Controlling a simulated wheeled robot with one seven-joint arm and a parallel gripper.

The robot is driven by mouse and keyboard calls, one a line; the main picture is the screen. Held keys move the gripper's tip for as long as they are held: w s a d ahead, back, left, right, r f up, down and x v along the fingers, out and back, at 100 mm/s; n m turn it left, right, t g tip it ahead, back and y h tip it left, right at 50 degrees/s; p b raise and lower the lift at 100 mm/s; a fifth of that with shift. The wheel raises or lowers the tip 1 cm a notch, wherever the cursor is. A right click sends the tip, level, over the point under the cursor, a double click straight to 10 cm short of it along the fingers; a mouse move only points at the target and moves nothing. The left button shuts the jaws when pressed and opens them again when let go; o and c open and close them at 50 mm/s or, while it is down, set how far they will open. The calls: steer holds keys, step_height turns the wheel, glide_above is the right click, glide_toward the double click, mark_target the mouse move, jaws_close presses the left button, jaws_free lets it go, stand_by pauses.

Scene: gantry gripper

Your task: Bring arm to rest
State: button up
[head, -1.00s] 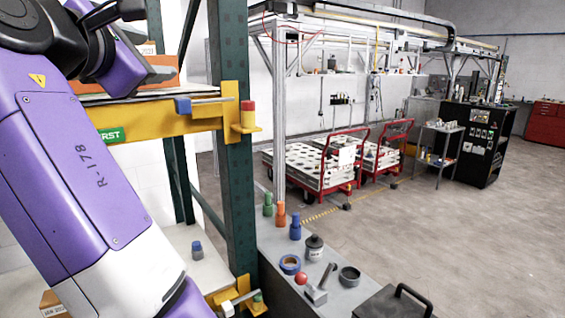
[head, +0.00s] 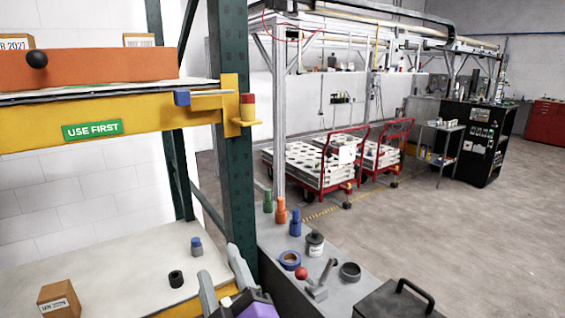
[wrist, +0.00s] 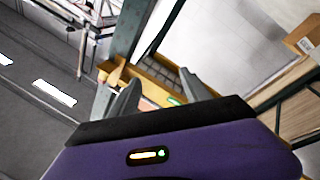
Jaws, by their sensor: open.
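My gripper (head: 219,264) shows at the bottom of the head view, beside the foot of the dark green rack post (head: 232,150). Its two grey fingers point up and stand apart, with nothing held between them. In the wrist view my gripper (wrist: 158,80) is also open, its fingers on either side of a yellow rack beam seen beyond. Most of my arm is out of the head view.
The rack's upper shelf carries an orange bin (head: 110,65). A grey bench (head: 330,300) with several small items stands right of the post.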

steer(key=s+d+f+m+g+h+b, duration=0.1)
steer(key=s+d+f+m+h, duration=0.2)
steer(key=s+d+f, duration=0.3)
steer(key=s+d+f+m+g+h+b, duration=0.1)
steer(key=s+d+f+m+h, duration=0.2)
steer(key=s+d, duration=1.1)
steer(key=s+d+f+m+g+h, duration=0.1)
steer(key=s+d+f+m+h, duration=0.2)
steer(key=s, duration=1.6)
steer(key=d+f+m, duration=0.4)
steer(key=d+f, duration=0.3)
steer(key=f, duration=0.1)
steer(key=shift+d+f+m+g+b, duration=0.15)
steer(key=shift+d+m+g+b, duration=0.15)
steer(key=shift+m+b, duration=0.1)
steer(key=shift+c, duration=0.2)
